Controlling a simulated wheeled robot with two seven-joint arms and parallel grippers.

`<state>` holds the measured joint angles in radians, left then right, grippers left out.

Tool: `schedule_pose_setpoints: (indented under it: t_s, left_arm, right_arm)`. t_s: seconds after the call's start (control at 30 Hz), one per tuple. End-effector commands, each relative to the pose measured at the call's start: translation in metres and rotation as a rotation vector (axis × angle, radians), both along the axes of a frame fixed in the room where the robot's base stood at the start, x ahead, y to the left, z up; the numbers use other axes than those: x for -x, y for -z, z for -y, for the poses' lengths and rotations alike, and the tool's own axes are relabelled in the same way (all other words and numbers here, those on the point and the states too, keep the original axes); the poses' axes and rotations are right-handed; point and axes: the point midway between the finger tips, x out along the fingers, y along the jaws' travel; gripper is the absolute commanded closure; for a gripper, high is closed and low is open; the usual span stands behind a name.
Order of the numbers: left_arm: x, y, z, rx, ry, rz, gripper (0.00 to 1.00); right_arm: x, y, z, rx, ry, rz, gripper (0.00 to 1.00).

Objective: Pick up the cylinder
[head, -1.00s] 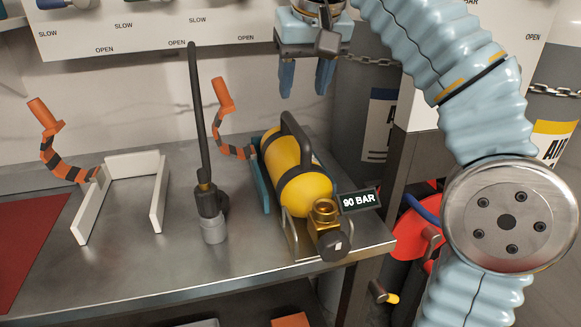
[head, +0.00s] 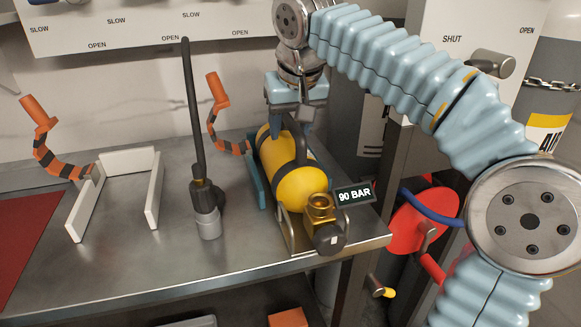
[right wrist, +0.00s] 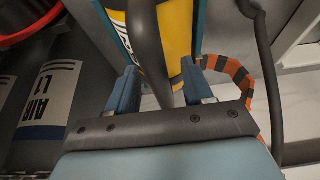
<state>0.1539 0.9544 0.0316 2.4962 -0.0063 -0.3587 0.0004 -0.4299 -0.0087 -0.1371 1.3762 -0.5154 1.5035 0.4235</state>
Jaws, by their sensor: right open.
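The yellow cylinder (head: 301,187) lies in a cradle on the metal bench, its brass valve towards the front edge. A dark carry handle (head: 301,145) arches over its top. A tag reading 90 BAR (head: 354,194) is beside the valve. My right gripper (head: 290,122) is above the far part of the cylinder, at the handle. In the right wrist view the open blue fingers (right wrist: 158,88) stand either side of the dark handle (right wrist: 147,45), with the yellow body (right wrist: 177,35) beyond. I cannot tell whether a finger touches it. My left gripper is not in view.
A black hose with a grey fitting (head: 208,222) stands left of the cylinder. An empty white cradle (head: 152,190) and orange-black straps (head: 60,168) are further left. A wall panel (head: 130,30) is behind. A red disc (head: 412,228) is right of the bench.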

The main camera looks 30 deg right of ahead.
Motion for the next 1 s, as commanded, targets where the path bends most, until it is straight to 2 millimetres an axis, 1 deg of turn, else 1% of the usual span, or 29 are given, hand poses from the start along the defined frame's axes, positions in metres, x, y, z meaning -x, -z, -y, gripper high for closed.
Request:
schedule_pose_setpoints:
  t_s: [0.77, 0.8, 0.97, 1.0]
  left_arm:
    - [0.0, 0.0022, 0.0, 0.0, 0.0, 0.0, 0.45]
    - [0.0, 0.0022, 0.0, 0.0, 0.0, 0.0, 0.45]
    - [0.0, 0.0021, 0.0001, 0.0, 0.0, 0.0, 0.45]
    - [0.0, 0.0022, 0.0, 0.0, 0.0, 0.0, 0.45]
  right_arm:
    - [0.0002, 0.0045, 0.0, 0.0, 0.0, 0.0, 0.49]
    - [0.0002, 0.0045, 0.0, 0.0, 0.0, 0.0, 0.51]
    - [0.0001, 0.0046, 0.0, 0.0, 0.0, 0.0, 0.75]
    - [0.0001, 0.0046, 0.0, 0.0, 0.0, 0.0, 0.81]
